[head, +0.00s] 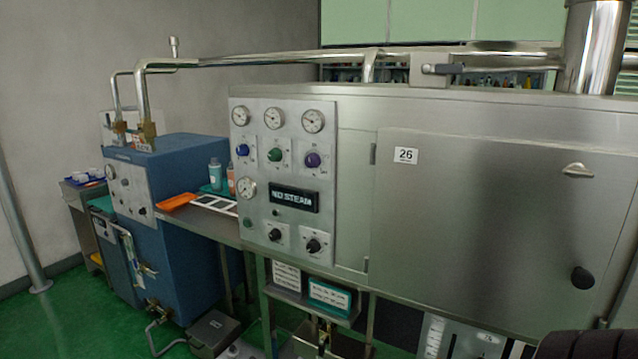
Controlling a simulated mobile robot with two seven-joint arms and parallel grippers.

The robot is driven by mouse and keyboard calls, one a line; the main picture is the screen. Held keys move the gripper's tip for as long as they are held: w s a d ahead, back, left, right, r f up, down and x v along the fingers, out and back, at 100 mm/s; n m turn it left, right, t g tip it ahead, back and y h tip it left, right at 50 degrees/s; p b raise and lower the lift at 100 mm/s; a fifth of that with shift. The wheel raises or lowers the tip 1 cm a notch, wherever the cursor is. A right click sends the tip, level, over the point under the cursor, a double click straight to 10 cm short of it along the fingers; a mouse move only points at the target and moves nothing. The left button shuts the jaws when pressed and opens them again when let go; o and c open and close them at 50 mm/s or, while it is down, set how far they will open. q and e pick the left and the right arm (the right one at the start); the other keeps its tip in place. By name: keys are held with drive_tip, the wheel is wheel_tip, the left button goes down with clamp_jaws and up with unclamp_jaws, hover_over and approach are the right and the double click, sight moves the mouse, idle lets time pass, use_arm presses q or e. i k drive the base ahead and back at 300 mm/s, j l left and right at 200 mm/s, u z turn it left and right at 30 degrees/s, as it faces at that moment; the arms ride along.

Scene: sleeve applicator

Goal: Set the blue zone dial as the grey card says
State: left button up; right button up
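The blue zone dial (242,150) is a small blue knob at the left of the middle row on the steel control panel (262,115). A green dial (274,154) and a purple dial (313,159) are to its right. Its pointer setting is too small to read. Two cards stand below the panel: a pale card (286,275), possibly the grey one, and a teal-edged card (329,296). Their writing cannot be read from here.
A display (294,198) reads "NO STEAM". Gauges and black knobs (313,246) surround it. A side table (225,228) holds an orange tray (177,201) and bottles (215,173). A blue machine (185,230) stands left. Green floor (75,310) is clear at lower left.

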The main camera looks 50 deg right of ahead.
sight(242, 150)
drive_tip(key=z, duration=1.35)
